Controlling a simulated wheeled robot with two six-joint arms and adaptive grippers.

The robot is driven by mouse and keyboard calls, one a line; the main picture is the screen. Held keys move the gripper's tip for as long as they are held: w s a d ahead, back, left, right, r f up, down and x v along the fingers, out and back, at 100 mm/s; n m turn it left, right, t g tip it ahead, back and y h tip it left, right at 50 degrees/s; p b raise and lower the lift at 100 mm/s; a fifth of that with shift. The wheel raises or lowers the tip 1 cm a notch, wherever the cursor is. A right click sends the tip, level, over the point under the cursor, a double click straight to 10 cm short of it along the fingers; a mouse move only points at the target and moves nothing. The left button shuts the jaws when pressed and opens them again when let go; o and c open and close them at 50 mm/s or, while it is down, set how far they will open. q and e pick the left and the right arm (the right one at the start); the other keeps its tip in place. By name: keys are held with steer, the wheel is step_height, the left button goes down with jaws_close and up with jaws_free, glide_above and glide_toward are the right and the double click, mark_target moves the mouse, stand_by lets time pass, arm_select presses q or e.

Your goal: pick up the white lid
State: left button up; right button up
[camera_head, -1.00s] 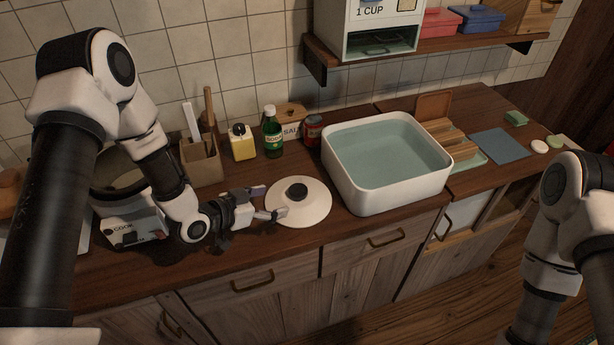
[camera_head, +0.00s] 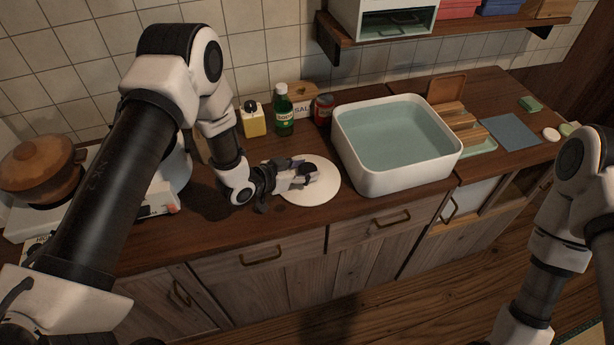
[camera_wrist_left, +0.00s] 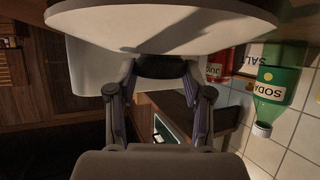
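The white lid (camera_head: 322,190) is a round disc with a dark knob (camera_head: 308,169), on the wooden counter left of the white basin. I cannot tell whether it is slightly raised. My left gripper (camera_head: 306,171) reaches it from the left, with its fingers on either side of the knob. In the left wrist view the lid (camera_wrist_left: 160,30) fills the top, and the dark knob (camera_wrist_left: 160,67) sits between the two fingertips, which appear closed against it. My right arm is at the right edge of the head view; its gripper is out of view.
A water-filled white basin (camera_head: 372,182) stands close to the lid's right. A green soda bottle (camera_head: 284,112), a red can (camera_head: 323,108) and a yellow dispenser (camera_head: 253,121) stand behind. A brown pot (camera_head: 38,165) is at far left. A shelf (camera_head: 400,34) hangs above.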

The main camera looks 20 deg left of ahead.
arm_select(q)
steer(key=shift+f, duration=0.1)
steer(key=shift+c, duration=0.9)
